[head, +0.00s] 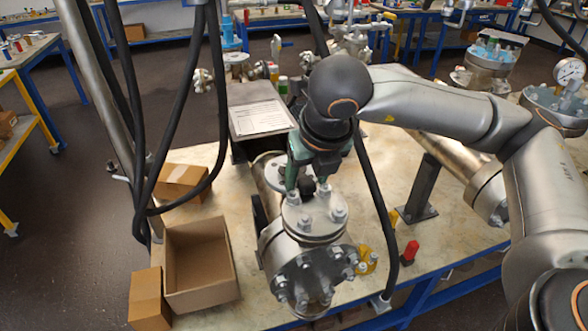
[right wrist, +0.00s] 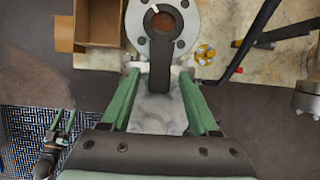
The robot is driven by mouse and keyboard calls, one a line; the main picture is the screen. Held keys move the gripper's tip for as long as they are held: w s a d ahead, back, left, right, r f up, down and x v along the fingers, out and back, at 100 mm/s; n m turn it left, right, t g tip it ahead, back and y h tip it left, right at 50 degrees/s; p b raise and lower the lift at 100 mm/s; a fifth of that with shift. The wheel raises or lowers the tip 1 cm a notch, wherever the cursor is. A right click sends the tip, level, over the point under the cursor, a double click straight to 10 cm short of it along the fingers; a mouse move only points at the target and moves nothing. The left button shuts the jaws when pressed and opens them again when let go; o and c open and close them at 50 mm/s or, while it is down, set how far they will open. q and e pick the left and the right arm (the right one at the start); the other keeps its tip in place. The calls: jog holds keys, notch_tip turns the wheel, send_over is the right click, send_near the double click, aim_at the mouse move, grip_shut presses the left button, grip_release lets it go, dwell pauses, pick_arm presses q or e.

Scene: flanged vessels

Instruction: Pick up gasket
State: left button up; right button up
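My right gripper (head: 311,187) is over the near end of the flanged vessel (head: 312,215), pointing down with its green fingers apart. In the right wrist view, the right gripper (right wrist: 159,71) is open. A dark strip (right wrist: 160,68) lies between its fingers with a gap on each side. It runs from the round grey flange (right wrist: 143,22), where a dark edge surrounds a rusty bore. The strip looks like the tab of the gasket, but I cannot tell for sure. What may be my left gripper (right wrist: 62,125) shows small at the lower left; its opening is unclear.
An open cardboard box (head: 205,297) and closed cartons (head: 182,180) stand left of the vessel. Yellow parts (head: 366,260) and a red-topped item (head: 410,252) lie on its right. A black cable (head: 375,190) hangs close to the right gripper. Pipework stands behind.

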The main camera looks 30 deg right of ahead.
grip_shut()
jog(key=shift+r, duration=0.1)
dwell(0.3)
